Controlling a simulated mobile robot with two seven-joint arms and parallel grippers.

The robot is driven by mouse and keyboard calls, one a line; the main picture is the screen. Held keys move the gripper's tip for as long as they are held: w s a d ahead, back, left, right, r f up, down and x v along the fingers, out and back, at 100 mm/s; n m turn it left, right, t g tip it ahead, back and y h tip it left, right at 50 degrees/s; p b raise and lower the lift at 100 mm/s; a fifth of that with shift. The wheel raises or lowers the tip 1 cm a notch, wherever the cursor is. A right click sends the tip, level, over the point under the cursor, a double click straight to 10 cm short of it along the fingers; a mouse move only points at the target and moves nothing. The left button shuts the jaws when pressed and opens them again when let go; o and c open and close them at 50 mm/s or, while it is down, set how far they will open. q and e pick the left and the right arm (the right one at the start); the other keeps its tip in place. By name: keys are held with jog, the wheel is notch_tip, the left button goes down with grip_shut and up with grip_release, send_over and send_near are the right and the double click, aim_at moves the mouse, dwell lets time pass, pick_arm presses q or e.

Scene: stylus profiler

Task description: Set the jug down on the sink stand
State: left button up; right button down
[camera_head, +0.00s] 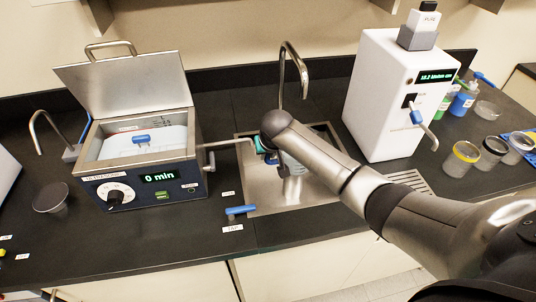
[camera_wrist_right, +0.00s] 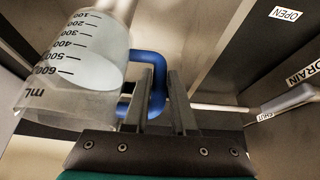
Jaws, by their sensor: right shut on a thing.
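The jug (camera_wrist_right: 72,65) is a clear, graduated vessel with mL marks and a blue handle (camera_wrist_right: 150,85). My right gripper (camera_wrist_right: 160,100) is shut on the handle, and the jug hangs beside the fingers. In the head view my right gripper (camera_head: 268,150) is over the left part of the sink (camera_head: 325,188); the jug (camera_head: 291,165) shows only in part behind my arm. I cannot make out a separate sink stand or whether the jug touches anything. My left gripper is not in view.
The ultrasonic bath (camera_head: 140,185), lid open, stands left of the sink, its drain pipe (camera_head: 228,143) reaching toward my gripper. A tap (camera_head: 283,72) rises behind. A white instrument (camera_head: 385,100) and a slatted drain board (camera_head: 410,181) are right. A blue-handled item (camera_head: 240,211) lies in front.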

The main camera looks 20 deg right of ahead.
jog(key=c, duration=1.2)
grip_release()
jog(key=shift+f, duration=0.15)
jog(key=o, duration=0.5)
jog(key=shift+c, duration=0.2)
jog(key=p+v, duration=0.2)
jog(key=v, duration=1)
jog(key=shift+p, duration=0.35)
jog(key=shift+s, duration=0.1)
